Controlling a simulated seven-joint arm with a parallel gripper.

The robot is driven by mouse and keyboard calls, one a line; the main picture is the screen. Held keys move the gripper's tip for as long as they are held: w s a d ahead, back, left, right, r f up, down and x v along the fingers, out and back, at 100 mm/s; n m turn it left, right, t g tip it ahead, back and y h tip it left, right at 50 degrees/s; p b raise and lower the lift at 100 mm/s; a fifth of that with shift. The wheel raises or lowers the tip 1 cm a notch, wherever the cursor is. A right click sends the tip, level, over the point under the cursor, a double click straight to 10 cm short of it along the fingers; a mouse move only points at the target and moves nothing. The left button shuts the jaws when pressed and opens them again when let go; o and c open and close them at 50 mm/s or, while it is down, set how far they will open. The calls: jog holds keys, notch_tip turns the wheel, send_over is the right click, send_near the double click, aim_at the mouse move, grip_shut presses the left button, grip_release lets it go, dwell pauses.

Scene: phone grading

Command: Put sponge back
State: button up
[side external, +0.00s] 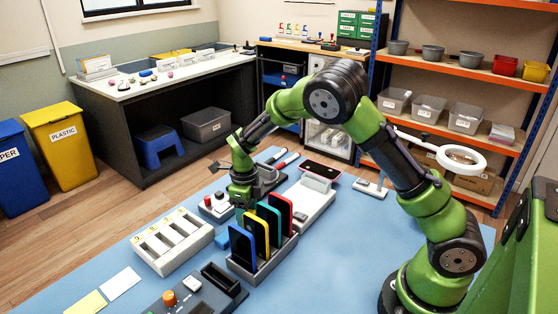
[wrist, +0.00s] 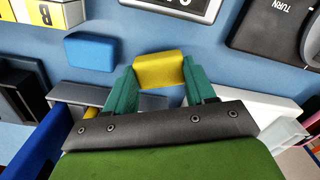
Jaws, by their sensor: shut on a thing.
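A small yellow block, the likely sponge (wrist: 159,70), sits between the two teal fingers of my gripper (wrist: 160,88) in the wrist view. The gripper is shut on it. In the side view my gripper (side external: 241,197) is low over the blue mat, just behind the phone rack; the sponge cannot be made out there. A blue block (wrist: 91,51) lies on the mat to the left of the fingers in the wrist view, apart from them. It also shows in the side view (side external: 222,240), between the white tray and the rack.
A grey rack (side external: 262,268) holds several upright coloured phones close to my gripper. A white slotted tray (side external: 172,241) stands to its left. A dark device with an orange knob (side external: 169,298) is in front. A ring lamp (side external: 459,159) stands to the right. Bare mat shows at front right.

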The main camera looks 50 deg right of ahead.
jog(key=shift+f, duration=0.45)
jog(key=shift+f, duration=0.1)
jog(key=o, duration=1.1)
